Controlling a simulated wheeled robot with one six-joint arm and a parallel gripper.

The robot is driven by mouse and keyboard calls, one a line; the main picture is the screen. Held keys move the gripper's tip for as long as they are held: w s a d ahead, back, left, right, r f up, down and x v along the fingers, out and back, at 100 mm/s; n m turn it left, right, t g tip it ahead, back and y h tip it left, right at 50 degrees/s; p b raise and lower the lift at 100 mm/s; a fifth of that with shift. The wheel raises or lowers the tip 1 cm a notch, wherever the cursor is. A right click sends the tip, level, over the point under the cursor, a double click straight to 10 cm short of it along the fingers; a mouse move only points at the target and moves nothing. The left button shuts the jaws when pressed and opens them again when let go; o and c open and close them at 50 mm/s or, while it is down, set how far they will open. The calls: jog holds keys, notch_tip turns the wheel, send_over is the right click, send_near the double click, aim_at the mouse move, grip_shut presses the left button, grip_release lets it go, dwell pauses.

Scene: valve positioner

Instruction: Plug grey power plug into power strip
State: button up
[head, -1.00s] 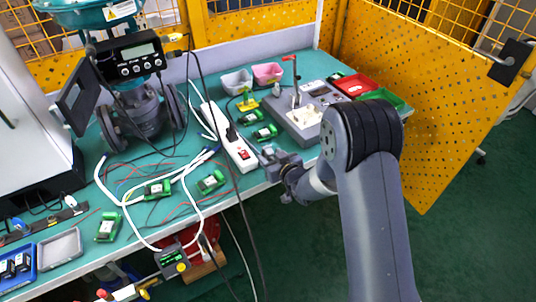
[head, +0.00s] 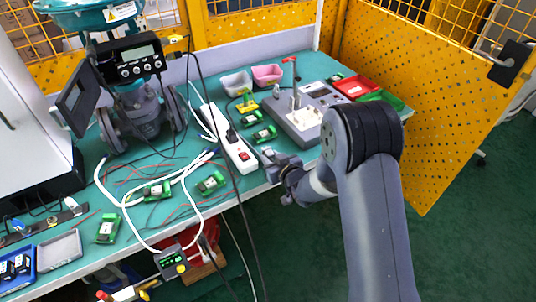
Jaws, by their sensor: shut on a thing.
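The white power strip (head: 220,127) lies on the green bench, running from back left to front right, with a red switch (head: 244,156) at its near end. A black plug (head: 231,134) sits on the strip with a dark cable. My gripper (head: 270,156) is just right of the strip's near end, by the bench's front edge. It is shut on a small grey thing at its tip, which looks like the grey power plug (head: 267,152). The plug is apart from the strip. Its prongs and the fingers' exact grip are too small to make out.
Green circuit modules (head: 264,133) lie right of the strip. A grey device box (head: 295,122) stands behind my gripper. White cables (head: 165,201) and thin wires cover the bench to the left. A valve with a black positioner (head: 130,60) stands at the back left.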

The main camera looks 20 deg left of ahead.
jog(key=shift+d, duration=0.1)
jog(key=shift+s+d+r, duration=1.75)
jog(key=shift+s+d, duration=0.1)
jog(key=shift+s, duration=0.05)
dwell(0.5)
